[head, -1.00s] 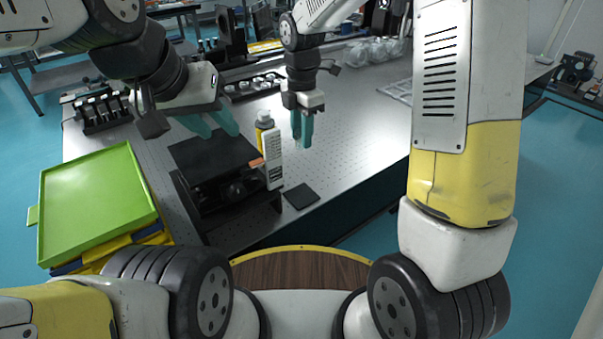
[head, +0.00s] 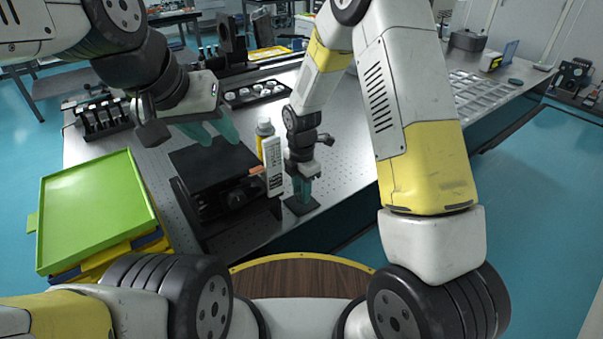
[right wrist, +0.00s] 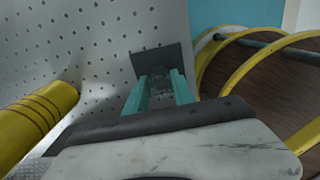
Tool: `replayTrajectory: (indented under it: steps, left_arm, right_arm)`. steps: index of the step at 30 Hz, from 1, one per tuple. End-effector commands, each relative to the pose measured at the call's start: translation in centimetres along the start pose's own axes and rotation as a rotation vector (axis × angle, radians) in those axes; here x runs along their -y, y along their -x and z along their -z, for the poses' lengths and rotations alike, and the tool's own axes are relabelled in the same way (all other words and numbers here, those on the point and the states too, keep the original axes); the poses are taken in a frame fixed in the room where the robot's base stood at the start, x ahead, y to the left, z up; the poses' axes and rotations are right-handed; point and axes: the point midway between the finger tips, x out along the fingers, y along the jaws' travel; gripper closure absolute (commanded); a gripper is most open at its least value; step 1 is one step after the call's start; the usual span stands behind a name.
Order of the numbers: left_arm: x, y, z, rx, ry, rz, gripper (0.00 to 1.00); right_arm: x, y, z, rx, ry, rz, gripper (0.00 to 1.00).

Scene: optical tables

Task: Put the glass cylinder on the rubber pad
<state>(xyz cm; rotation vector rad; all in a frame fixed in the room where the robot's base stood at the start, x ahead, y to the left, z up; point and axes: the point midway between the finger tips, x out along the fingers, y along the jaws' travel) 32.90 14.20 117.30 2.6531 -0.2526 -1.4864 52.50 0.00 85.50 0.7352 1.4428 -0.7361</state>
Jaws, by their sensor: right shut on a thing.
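The dark square rubber pad (head: 300,206) lies on the perforated table near its front edge. It also shows in the right wrist view (right wrist: 152,57), beyond my fingertips. My right gripper (head: 302,190) points down over the pad, its fingertips low and close to it. In the right wrist view, the clear glass cylinder (right wrist: 161,84) is between the teal fingers, and the gripper is shut on it. I cannot tell whether the glass touches the pad. My left gripper (head: 212,132) is open and empty above the black raised platform.
A white bottle with a yellow one (head: 273,160) stands close left of my right gripper. The black platform (head: 210,160) is further left, and a green tray (head: 97,210) at the far left. A black rack of small parts (head: 255,92) is behind. The table to the right has clear room.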

Motion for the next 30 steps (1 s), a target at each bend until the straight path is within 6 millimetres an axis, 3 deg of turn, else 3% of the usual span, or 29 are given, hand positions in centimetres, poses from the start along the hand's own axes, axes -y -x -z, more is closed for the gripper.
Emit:
replayTrajectory:
  steps: [12,13,16,26,30]
  left_arm:
    - [0.0,0.0,0.0,0.0,0.0,0.0,0.64]
    - [0.0,0.0,0.0,0.0,0.0,0.0,0.64]
    - [0.0,0.0,0.0,0.0,0.0,0.0,0.64]
    - [0.0,0.0,0.0,0.0,0.0,0.0,0.64]
    - [0.0,0.0,0.0,0.0,0.0,0.0,0.64]
  right_arm:
    - [0.0,-0.7,0.0,0.0,0.0,0.0,1.0]
    - [0.0,-0.7,0.0,0.0,0.0,-0.001,0.66]
    - [0.0,-0.7,0.0,0.0,0.0,-0.001,0.48]
    - [0.0,-0.5,0.0,0.001,0.001,-0.001,0.48]
    - [-0.1,0.9,0.0,0.0,0.0,-0.005,0.48]
